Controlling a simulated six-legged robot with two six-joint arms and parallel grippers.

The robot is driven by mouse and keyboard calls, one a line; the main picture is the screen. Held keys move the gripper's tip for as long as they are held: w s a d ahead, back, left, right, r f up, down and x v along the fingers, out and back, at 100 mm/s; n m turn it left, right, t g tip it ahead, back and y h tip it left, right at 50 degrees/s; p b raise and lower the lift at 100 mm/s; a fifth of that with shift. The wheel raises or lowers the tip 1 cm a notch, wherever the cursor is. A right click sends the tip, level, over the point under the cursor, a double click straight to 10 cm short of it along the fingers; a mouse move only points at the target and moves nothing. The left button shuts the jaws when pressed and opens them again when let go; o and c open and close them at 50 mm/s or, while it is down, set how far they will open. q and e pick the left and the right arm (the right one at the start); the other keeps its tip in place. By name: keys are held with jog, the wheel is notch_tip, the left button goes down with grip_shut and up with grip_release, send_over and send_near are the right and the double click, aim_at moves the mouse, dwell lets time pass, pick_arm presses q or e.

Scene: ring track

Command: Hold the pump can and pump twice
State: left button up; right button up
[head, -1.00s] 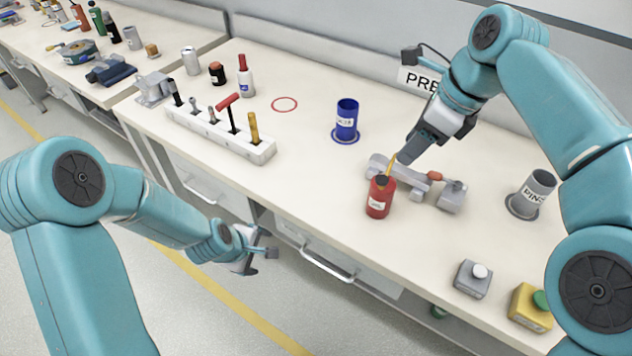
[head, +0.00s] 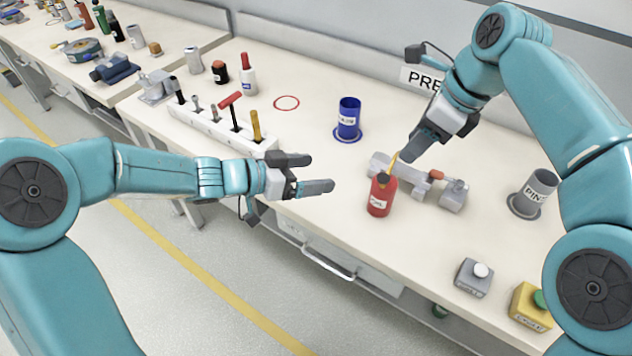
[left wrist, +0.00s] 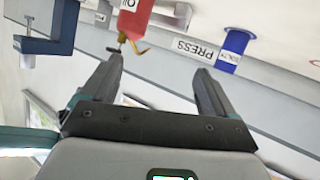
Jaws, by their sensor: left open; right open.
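The red pump can (head: 380,196) stands upright near the front edge of the bench, with a dark top and a yellow spout. It also shows, upside down, in the left wrist view (left wrist: 134,18), beyond the fingertips. My left gripper (head: 326,172) is open and empty, a little left of the can, its fingers pointing toward it; they also show in the left wrist view (left wrist: 160,75). My right gripper (head: 402,158) is just behind and above the can, close to the spout. It is open; its fingertips are partly hidden, and I cannot tell whether it touches the can.
A grey fixture (head: 445,192) lies just right of the can. A blue cup (head: 349,115) stands behind, and a grey PINS cup (head: 538,187) to the right. A white tool rack (head: 205,128) is at the left. Button boxes (head: 474,278) sit at the front right.

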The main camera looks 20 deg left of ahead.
aim_at(373, 187)
pick_arm(q)
jog(key=w+d+f+m, duration=0.1)
jog(key=w+d+f, duration=0.1)
jog(key=d, duration=0.3)
jog(key=w+d+f+m+g+h, duration=0.1)
jog(key=d+f, duration=0.1)
jog(key=d, duration=0.3)
jog(key=w+d+f+m+g, duration=0.1)
jog(key=w+d+f, duration=0.1)
jog(key=d, duration=0.3)
jog(key=shift+w+f+m, duration=0.2)
jog(key=shift+w+m, duration=0.15)
jog(key=shift+m, duration=0.05)
jog(key=shift+a, duration=0.1)
jog(key=c, duration=1.2)
pick_arm(e)
jog(key=shift+c, duration=0.3)
grip_shut()
